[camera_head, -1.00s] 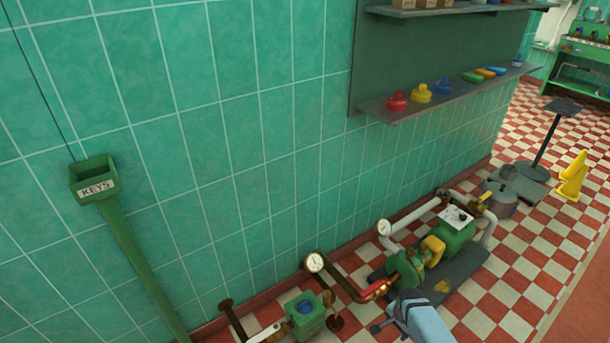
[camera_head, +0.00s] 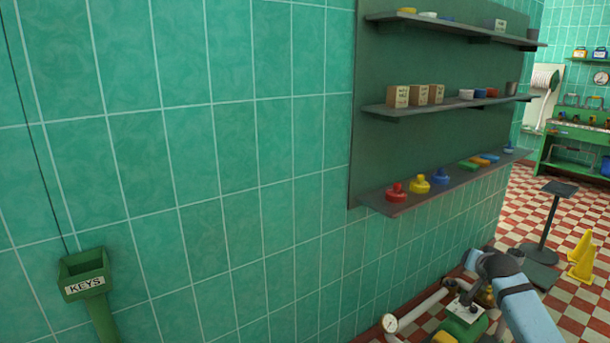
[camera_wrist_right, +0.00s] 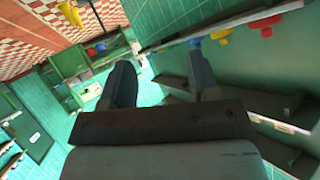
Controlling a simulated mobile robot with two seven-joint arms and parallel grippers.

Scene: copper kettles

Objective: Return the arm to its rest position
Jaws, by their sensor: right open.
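My right arm comes in at the lower right of the head view, with a light blue link and a dark wrist end. It is in the air in front of the pump on the floor and partly hides it. My right gripper (camera_wrist_right: 160,62) shows in the wrist view with its two fingers apart and nothing between them. In the head view the finger shape is hard to make out. My left gripper is out of view.
A green wall board carries shelves; the lowest shelf (camera_head: 440,187) holds a red item (camera_head: 396,193), a yellow item (camera_head: 419,185) and others. A green KEYS box (camera_head: 85,275) stands at left. A yellow floor sign (camera_head: 582,257) and a dark stand (camera_head: 549,230) are at right.

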